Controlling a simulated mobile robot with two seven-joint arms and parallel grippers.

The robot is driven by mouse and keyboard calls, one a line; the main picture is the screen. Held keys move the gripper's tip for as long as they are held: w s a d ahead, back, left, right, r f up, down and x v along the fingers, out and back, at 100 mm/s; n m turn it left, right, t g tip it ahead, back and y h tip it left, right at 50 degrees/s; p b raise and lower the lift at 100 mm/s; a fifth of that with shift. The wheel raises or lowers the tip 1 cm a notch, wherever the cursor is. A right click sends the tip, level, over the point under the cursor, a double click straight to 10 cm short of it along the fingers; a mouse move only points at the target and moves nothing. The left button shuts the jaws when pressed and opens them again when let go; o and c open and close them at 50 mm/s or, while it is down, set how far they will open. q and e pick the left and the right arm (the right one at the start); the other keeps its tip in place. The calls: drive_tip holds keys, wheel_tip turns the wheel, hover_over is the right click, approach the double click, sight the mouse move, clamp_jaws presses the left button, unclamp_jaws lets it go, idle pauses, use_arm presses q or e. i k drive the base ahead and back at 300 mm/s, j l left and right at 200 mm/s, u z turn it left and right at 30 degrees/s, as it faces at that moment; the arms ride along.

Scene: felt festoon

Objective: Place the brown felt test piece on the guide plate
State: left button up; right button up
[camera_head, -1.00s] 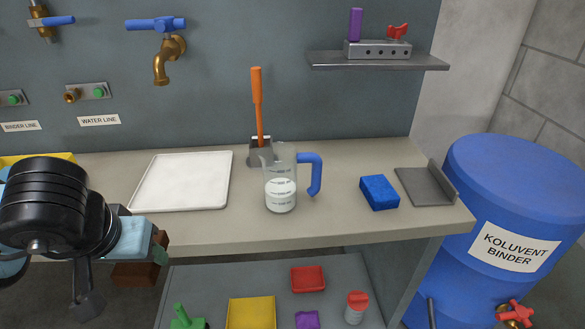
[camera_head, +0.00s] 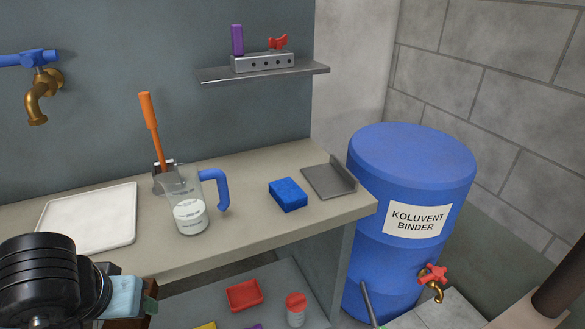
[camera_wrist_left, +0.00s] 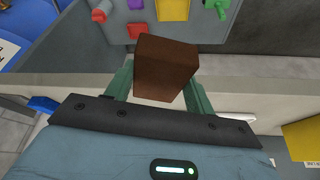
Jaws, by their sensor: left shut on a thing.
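The brown felt test piece (camera_wrist_left: 166,68) is a dark brown block held between the green fingers of my left gripper (camera_wrist_left: 160,84). In the head view, part of the brown piece (camera_head: 122,323) shows low at the left, mostly hidden behind my left gripper (camera_head: 148,297). My gripper is in front of the bench's front edge. A grey metal plate with a raised right edge, which looks like the guide plate (camera_head: 326,181), lies at the right end of the bench, empty and well away from my gripper. My right gripper is in neither current view.
On the bench (camera_head: 262,222) are a white tray (camera_head: 92,217), a measuring jug (camera_head: 188,205) with a blue handle, an orange-handled tool (camera_head: 151,130) and a blue sponge (camera_head: 288,195). A wall shelf (camera_head: 263,73) hangs above. A blue binder drum (camera_head: 400,180) stands right of the bench.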

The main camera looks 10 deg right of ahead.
sight(312, 174)
drive_tip(key=l+z, duration=0.2)
drive_tip(key=z, duration=0.3)
drive_tip(key=l+z, duration=0.2)
drive_tip(key=z, duration=0.3)
drive_tip(key=i+z, duration=0.1)
drive_tip(key=i, duration=0.4)
